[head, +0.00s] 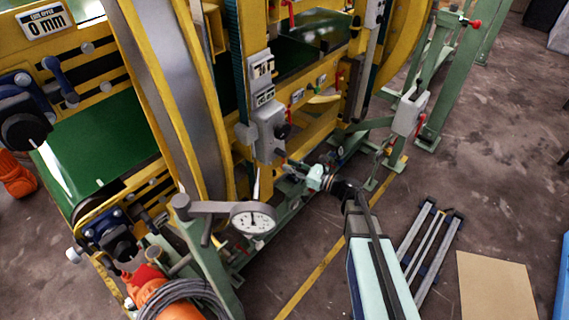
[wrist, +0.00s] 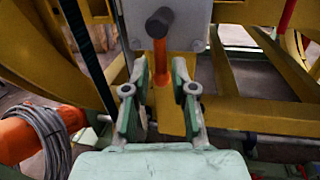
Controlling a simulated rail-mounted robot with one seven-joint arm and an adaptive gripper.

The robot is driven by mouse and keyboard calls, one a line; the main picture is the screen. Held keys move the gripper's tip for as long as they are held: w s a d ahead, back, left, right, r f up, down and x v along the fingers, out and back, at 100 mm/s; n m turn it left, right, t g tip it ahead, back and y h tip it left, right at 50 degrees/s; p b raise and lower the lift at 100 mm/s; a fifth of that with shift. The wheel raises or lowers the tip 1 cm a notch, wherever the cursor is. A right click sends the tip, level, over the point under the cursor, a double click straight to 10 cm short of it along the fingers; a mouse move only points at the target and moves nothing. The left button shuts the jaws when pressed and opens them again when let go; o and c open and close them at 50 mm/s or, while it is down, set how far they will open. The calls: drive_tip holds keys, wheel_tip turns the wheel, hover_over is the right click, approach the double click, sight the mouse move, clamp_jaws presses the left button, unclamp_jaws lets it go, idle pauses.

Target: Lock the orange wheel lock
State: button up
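An orange handle (wrist: 160,62) with a dark round end hangs from a grey plate (wrist: 190,22) in the wrist view. It looks like the orange wheel lock, though I cannot be sure. My gripper (wrist: 160,72) is open, with one finger on each side of the handle and small gaps between. I cannot tell how far the handle sits in depth from the fingertips. In the head view my gripper (head: 296,171) is low beside the yellow machine, below a grey box (head: 268,130). The handle is too small there to make out clearly.
Yellow frame beams (wrist: 255,60) stand behind and right of the fingers. An orange part with a coiled grey cable (wrist: 40,135) is at the left. A dial gauge (head: 253,219) stands left of my arm.

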drive_tip(key=v, duration=0.8)
drive_tip(key=shift+d, duration=0.25)
drive_tip(key=shift+s, duration=0.1)
drive_tip(key=s+d+f+n+g+h, duration=0.1)
drive_tip(key=s+f+n+g+h, duration=0.65)
drive_tip(key=s+f+n, duration=1)
drive_tip(key=s+d+f+n+g+h, duration=0.2)
drive_tip(key=s+f, duration=0.3)
drive_tip(key=s, duration=0.4)
drive_tip(key=s+d+f+n+g+h, duration=0.2)
drive_tip(key=s+d+f+g+h, duration=0.1)
drive_tip(key=s, duration=0.6)
drive_tip(key=s+d+f+n+g+h, duration=0.2)
drive_tip(key=s+d+f+h, duration=0.1)
drive_tip(key=s+f, duration=0.4)
drive_tip(key=shift+s+d+h, duration=0.35)
drive_tip(key=shift+s+d, duration=0.4)
drive_tip(key=shift+s, duration=0.3)
